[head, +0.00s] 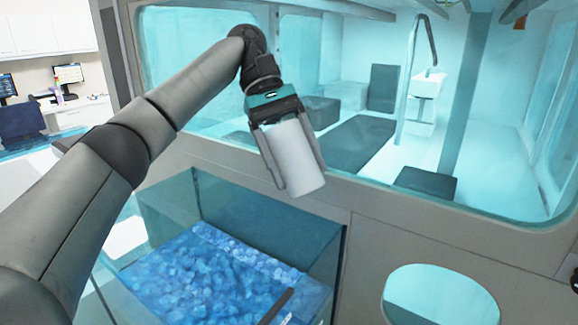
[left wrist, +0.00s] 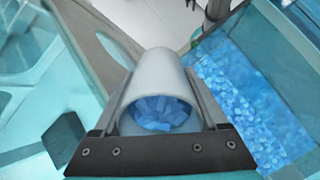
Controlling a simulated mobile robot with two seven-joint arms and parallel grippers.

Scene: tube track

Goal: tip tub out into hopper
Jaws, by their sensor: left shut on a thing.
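A white cylindrical tub (head: 294,158) is held between the two fingers of my left gripper (head: 300,175), which is shut on it. The tub is slightly tilted, its closed end down. In the left wrist view the tub (left wrist: 160,70) has its mouth towards the camera, with blue pieces (left wrist: 161,112) inside. A glass-walled bin (head: 318,240), seemingly the hopper, stands below and holds many blue pieces. The tub is above its back right part in the head picture; the exact height gap is hard to tell. My right gripper does not show.
A wide window (head: 480,190) in a grey wall lies behind the tub, with a teal-lit room beyond. A round opening (head: 440,297) is in the grey panel at lower right. A dark strip (head: 277,306) shows in the bin's front part. A desk with monitors (head: 68,75) is far left.

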